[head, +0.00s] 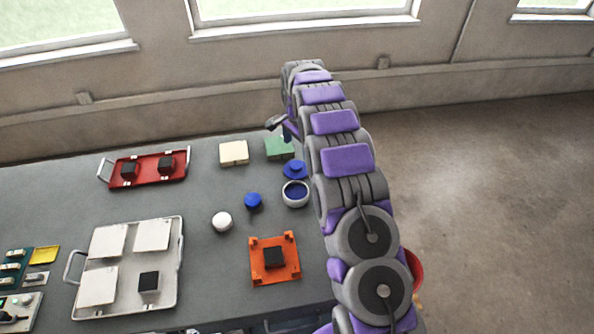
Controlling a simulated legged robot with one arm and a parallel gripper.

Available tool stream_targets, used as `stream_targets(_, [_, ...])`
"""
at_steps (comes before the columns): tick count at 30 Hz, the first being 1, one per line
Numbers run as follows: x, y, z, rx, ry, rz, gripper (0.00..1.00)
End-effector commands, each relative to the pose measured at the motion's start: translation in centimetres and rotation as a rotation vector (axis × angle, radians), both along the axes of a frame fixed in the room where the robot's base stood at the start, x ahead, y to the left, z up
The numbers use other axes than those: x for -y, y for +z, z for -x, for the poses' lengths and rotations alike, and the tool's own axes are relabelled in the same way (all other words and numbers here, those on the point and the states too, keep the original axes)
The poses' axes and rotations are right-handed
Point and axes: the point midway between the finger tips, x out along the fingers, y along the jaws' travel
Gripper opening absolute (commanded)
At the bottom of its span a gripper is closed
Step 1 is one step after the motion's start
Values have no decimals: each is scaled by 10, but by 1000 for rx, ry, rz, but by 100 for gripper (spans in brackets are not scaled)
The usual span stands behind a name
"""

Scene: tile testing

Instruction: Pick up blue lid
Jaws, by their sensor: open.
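A blue lid (295,169) with a raised knob lies on the grey table (200,260) near its right edge, just behind a round white pot (304,202) that is blue inside. My gripper (281,131) is open and empty, above the far part of the table. In the picture it is just above and left of the lid and does not seem to touch it. My arm rises at the right and bends over towards the lid. The gripper's fingertips are small and partly hidden by my arm.
A green block (279,148) and a cream block (234,153) sit near the lid. A small blue object (253,200), a white ball-like object (222,222) and an orange tray (287,275) are nearer. A red tray (140,182) and a white tray (172,290) stand left.

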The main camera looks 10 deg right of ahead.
Motion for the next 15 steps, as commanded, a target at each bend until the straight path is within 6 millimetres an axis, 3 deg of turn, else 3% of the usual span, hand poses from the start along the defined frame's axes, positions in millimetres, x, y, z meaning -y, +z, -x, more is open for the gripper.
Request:
stream_targets(1, [-1,-13,0,-2,1,1,100])
stream_targets(6, [1,-39,0,2,0,-1,100])
stream_targets(15, [3,-61,0,5,0,-3,100])
